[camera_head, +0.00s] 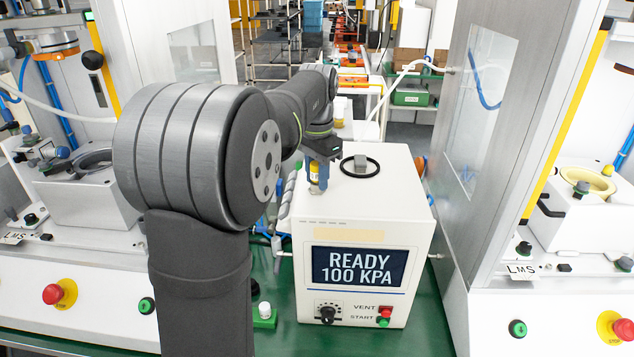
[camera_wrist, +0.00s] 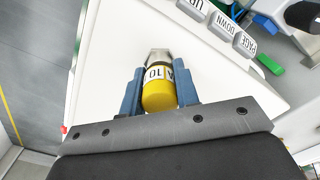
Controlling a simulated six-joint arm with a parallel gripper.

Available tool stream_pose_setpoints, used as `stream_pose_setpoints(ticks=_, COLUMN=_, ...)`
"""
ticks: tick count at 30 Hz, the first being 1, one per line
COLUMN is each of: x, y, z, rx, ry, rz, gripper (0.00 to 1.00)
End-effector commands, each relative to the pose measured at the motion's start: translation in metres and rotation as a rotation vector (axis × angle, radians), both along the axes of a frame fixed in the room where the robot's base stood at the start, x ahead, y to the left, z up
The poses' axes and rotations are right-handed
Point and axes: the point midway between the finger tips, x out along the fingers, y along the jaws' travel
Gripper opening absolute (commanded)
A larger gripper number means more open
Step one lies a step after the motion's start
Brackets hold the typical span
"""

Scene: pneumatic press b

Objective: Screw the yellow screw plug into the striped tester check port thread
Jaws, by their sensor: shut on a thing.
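My gripper (camera_wrist: 158,82) is shut on the yellow screw plug (camera_wrist: 158,97), its blue fingers on either side of it. The plug has a white label band and shows mostly yellow towards the camera. A small metallic piece (camera_wrist: 156,56) shows just past the plug; I cannot tell if it is the plug's end or the port. In the head view my gripper (camera_head: 317,184) holds the plug (camera_head: 314,171) over the left part of the top of the white tester (camera_head: 410,235). The check port thread is not clearly visible, and I cannot tell whether the plug touches it.
The tester's display (camera_head: 355,267) reads READY 100 KPA, with a knob (camera_head: 327,314) and VENT and START buttons below. A black ring (camera_head: 360,166) with a grey block lies on its top. A small white part in a green holder (camera_head: 265,318) stands left. Machine cabinets flank both sides.

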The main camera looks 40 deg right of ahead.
Motion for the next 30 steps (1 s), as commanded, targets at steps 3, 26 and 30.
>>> stream_pose_setpoints(ticks=3, x=0.0001, y=-0.0001, z=0.0004, rx=-0.001, ry=-0.001, rz=-0.078, gripper=0.13)
stream_pose_setpoints(ticks=26, x=0.0001, y=-0.0001, z=0.0001, rx=-0.001, ry=-0.001, rz=-0.27, gripper=0.13)
stream_pose_setpoints(ticks=30, x=0.0001, y=-0.0001, z=0.0001, rx=-0.001, ry=-0.001, rz=-0.269, gripper=0.4)
